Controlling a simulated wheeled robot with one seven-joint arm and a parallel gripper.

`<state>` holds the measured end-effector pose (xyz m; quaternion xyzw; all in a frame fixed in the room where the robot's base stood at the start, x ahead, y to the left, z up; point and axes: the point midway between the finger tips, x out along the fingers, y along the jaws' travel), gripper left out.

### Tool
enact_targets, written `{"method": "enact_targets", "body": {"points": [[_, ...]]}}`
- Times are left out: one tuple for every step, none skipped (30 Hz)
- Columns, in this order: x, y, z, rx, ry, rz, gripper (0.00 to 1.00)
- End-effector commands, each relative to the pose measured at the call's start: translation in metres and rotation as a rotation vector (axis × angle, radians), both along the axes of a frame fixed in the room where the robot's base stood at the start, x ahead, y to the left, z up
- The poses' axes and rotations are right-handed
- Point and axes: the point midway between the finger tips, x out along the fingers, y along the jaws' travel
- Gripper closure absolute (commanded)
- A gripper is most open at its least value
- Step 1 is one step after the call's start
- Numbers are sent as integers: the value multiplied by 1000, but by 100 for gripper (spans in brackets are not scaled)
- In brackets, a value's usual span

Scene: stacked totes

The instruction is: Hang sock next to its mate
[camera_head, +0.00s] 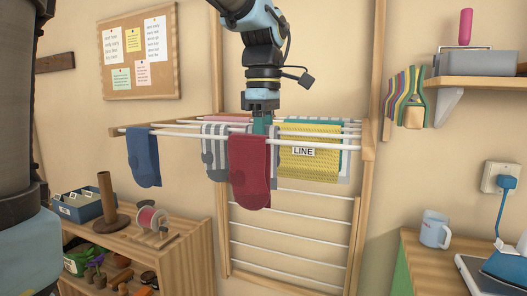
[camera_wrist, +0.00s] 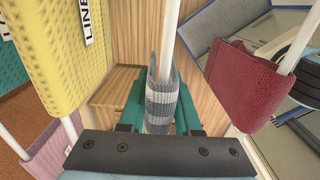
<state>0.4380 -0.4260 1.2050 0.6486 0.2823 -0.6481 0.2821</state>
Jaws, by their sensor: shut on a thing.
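My gripper (camera_head: 262,118) points down at the drying rack, behind a red sock (camera_head: 250,172). Its teal fingers (camera_wrist: 160,112) are shut on a grey-and-white striped sock (camera_wrist: 162,98). This sock lies in line with a white rod of the rack (camera_wrist: 170,28) and seems draped over it; its lower part is hidden by my gripper. In the head view it shows only partly behind the red sock and the fingers. Another grey striped sock (camera_head: 215,158) hangs on the rack to the left of the red one.
A blue sock (camera_head: 144,158) hangs at the rack's left. A yellow cloth labelled LINE (camera_head: 310,165) hangs right of my gripper, with other cloths behind. The red sock (camera_wrist: 245,85) and yellow cloth (camera_wrist: 45,55) flank my fingers in the wrist view. A shelf (camera_head: 180,248) stands lower left.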

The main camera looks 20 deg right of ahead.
Motion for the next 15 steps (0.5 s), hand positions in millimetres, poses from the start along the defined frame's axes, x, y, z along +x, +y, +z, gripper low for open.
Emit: {"method": "enact_targets", "body": {"points": [[0, 0, 0, 0, 0, 0, 65], [0, 0, 0, 0, 0, 0, 61], [0, 0, 0, 0, 0, 0, 57], [0, 0, 0, 0, 0, 0, 54], [0, 0, 0, 0, 0, 0, 50], [0, 0, 0, 0, 0, 0, 46], [0, 0, 0, 0, 0, 0, 42], [0, 0, 0, 0, 0, 0, 39], [0, 0, 0, 0, 0, 0, 34], [0, 0, 0, 0, 0, 0, 33], [0, 0, 0, 0, 0, 0, 33], [0, 0, 0, 0, 0, 0, 33], [0, 0, 0, 0, 0, 0, 33], [0, 0, 0, 0, 0, 0, 33], [0, 0, 0, 0, 0, 0, 33]]}}
